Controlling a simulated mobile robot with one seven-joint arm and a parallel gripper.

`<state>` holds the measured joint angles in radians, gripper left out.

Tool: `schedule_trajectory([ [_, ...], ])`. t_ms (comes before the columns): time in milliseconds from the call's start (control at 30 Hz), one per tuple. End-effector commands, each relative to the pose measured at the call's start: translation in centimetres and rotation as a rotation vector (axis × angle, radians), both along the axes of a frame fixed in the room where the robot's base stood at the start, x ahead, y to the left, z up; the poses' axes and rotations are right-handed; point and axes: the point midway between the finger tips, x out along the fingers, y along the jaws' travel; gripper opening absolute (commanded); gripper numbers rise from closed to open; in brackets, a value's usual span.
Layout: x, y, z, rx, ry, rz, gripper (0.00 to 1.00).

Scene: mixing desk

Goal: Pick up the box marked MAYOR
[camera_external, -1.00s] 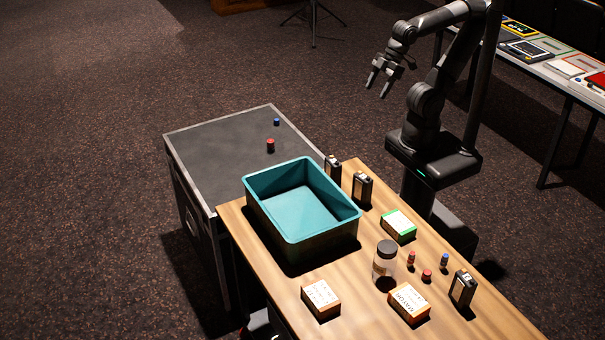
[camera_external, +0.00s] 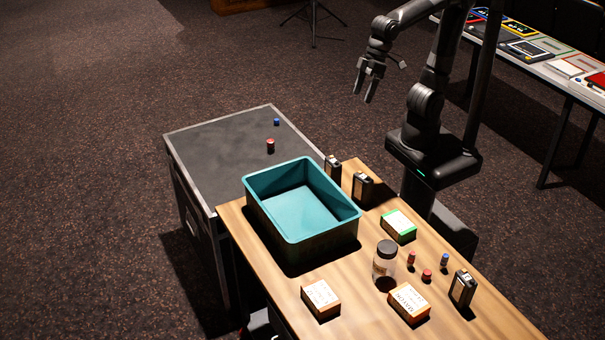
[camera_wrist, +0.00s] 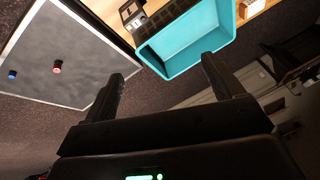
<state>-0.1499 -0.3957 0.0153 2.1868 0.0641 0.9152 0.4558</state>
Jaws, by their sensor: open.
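The box marked MAYOR (camera_external: 409,303) is a small orange box with a white printed top. It lies flat on the wooden table near the front right in the external view. Another orange box with a white top (camera_external: 321,298) lies to its left; its print is too small to read. My gripper (camera_external: 364,95) is open and empty, high above and behind the table, far from the MAYOR box. In the wrist view, its two fingers (camera_wrist: 165,88) are spread apart with nothing between them. The MAYOR box cannot be made out in the wrist view.
A teal bin (camera_external: 254,203) stands on the table's left part. A clear jar (camera_external: 384,264), a green-edged box (camera_external: 398,225), a dark battery-like block (camera_external: 462,288) and small red and blue pieces surround the MAYOR box. A black case (camera_external: 215,150) stands left of the table.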

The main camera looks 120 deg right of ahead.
Motion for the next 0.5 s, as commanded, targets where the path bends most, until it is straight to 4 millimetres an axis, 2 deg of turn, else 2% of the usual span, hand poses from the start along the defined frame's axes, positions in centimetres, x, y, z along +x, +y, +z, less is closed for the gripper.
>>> schedule_trajectory([
  [33,1.7,1.4,0.1,0.028,0.020,-0.026,0.85],
  [100,3.8,3.3,0.4,0.071,0.045,-0.075,0.85],
  [267,8.4,8.1,0.2,0.163,0.108,-0.188,0.85],
  [500,14.3,16.4,-1.8,0.282,0.217,-0.363,0.85],
])
